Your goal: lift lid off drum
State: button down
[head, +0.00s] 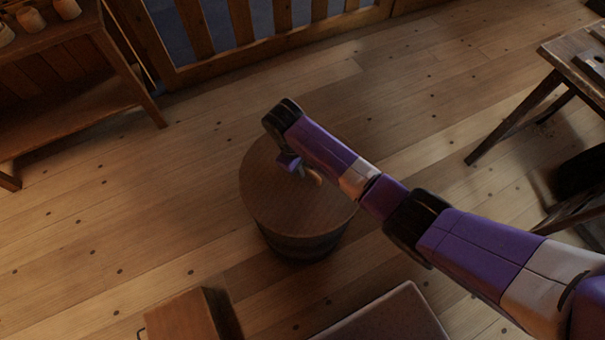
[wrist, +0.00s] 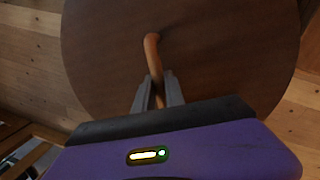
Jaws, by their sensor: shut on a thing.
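The drum (head: 300,246) is a dark round tub standing on the plank floor in the middle of the head view. Its round brown wooden lid (head: 268,195) covers the top; I see no clear gap between lid and drum. In the wrist view the lid (wrist: 225,60) fills most of the picture, with a bent orange-brown handle (wrist: 152,50) rising from it. My gripper (wrist: 158,92) has its two grey fingers shut on this handle. In the head view my arm hides part of the lid and most of the handle, and my gripper (head: 304,174) shows just above the lid.
A wooden box (head: 185,318) and a pale-edged flat surface (head: 390,318) lie near the bottom. A wooden shelf (head: 70,110) with small jars stands at upper left. A wooden railing (head: 270,50) runs behind. A workbench (head: 575,70) stands at right. The floor left of the drum is clear.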

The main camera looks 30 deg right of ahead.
jog(key=shift+r, duration=0.15)
dwell(0.5)
notch_tip(320, 180, up, 20)
jog(key=p, duration=0.6)
jog(key=shift+p, duration=0.4)
jog(key=shift+w+r+p, duration=0.1)
jog(key=shift+r+p, duration=1.3)
jog(key=shift+p, duration=0.5)
